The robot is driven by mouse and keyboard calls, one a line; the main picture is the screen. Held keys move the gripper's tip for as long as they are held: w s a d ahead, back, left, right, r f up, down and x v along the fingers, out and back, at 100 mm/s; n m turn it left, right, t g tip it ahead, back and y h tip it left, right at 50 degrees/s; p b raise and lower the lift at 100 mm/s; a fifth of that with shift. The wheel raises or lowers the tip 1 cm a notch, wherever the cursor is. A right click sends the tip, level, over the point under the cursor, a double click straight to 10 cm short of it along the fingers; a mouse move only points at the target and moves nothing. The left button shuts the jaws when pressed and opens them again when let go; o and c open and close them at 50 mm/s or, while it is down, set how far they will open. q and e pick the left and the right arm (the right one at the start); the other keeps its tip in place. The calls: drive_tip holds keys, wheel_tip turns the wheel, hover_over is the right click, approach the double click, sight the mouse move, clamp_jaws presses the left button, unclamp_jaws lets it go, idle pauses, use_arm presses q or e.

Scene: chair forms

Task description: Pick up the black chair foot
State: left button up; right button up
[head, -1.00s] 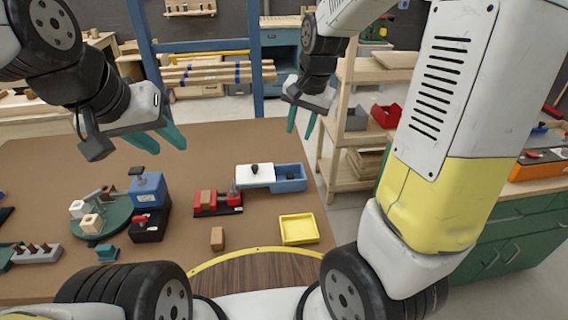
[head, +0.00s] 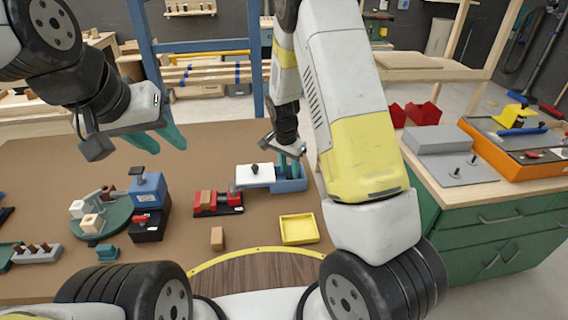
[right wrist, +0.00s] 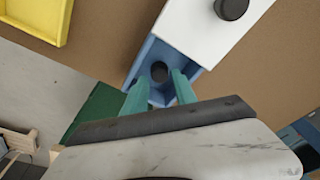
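A black round piece, apparently the chair foot (right wrist: 159,71), lies inside the blue box (head: 291,186); the box also shows in the right wrist view (right wrist: 150,51). A white lid (head: 252,177) with a black knob (head: 255,168) covers part of the box. My right gripper (head: 289,166) is open with its fingers reaching down at the box's uncovered end. In the right wrist view the foot appears between the fingertips; contact cannot be told. In the head view the fingers hide the foot. My left gripper (head: 168,143) is open and empty above the table's left part.
A yellow tray (head: 299,229) and a small brown block (head: 217,238) stand nearer me. A red block on a black base (head: 206,203) is left of the box. A blue and black device (head: 148,203) and a green turntable (head: 101,219) stand further left. A green cabinet (head: 490,228) is at right.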

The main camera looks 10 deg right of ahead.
sight(290, 178)
drive_tip(key=shift+w+d+f, duration=0.1)
drive_tip(key=shift+d+f, duration=0.05)
drive_tip(key=shift+f, duration=1.2)
clamp_jaws()
drive_tip(key=shift+r, duration=0.1)
